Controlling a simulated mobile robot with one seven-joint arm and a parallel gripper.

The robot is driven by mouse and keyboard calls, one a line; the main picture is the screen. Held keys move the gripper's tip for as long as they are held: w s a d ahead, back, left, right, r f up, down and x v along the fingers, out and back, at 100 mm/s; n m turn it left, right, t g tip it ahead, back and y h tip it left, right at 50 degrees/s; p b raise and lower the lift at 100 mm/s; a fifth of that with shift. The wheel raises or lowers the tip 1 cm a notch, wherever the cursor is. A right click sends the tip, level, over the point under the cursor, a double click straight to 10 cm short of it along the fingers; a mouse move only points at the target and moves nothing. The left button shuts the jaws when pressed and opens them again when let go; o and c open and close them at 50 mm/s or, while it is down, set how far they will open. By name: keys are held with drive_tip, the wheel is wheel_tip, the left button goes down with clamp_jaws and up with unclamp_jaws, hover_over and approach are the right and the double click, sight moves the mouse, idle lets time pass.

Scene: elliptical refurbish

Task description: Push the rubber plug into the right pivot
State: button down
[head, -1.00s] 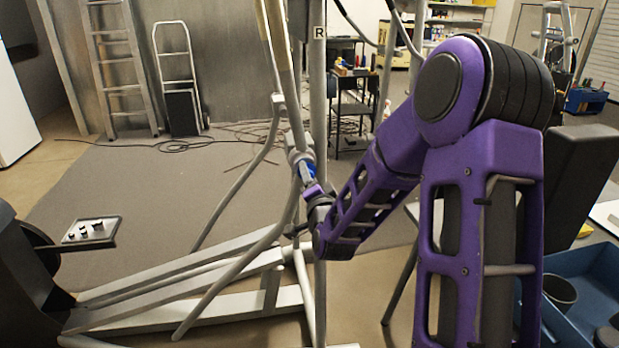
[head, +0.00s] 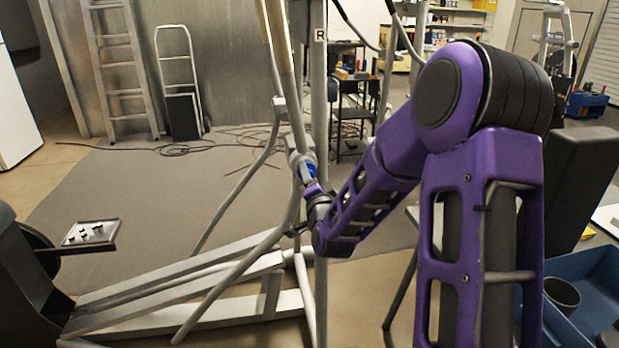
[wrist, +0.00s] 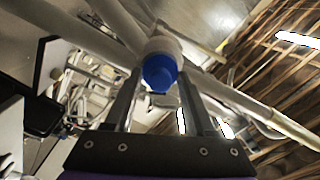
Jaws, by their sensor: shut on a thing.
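The rubber plug appears as a blue, rounded piece (wrist: 160,73) between my fingertips in the wrist view. It also shows as a small blue patch (head: 307,170) in the head view. My gripper (wrist: 158,88) is shut on it. The right pivot is a pale round collar (wrist: 162,46) directly behind the plug, on the tubes of the elliptical (head: 268,245). In the head view the pivot (head: 297,157) sits just above the plug at my gripper (head: 311,186). The plug lies against the pivot's end; how deep it sits is hidden.
An upright post with an R label (head: 320,34) stands close beside the pivot. A blue bin (head: 575,270) with a dark cup is at the lower right. Ladders (head: 115,70) lean at the back.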

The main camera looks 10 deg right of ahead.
drive_tip(key=shift+w, duration=0.5)
idle(0.7)
drive_tip(key=shift+c, duration=0.8)
unclamp_jaws()
drive_tip(key=shift+s+b, duration=0.15)
drive_tip(key=shift+b, duration=0.15)
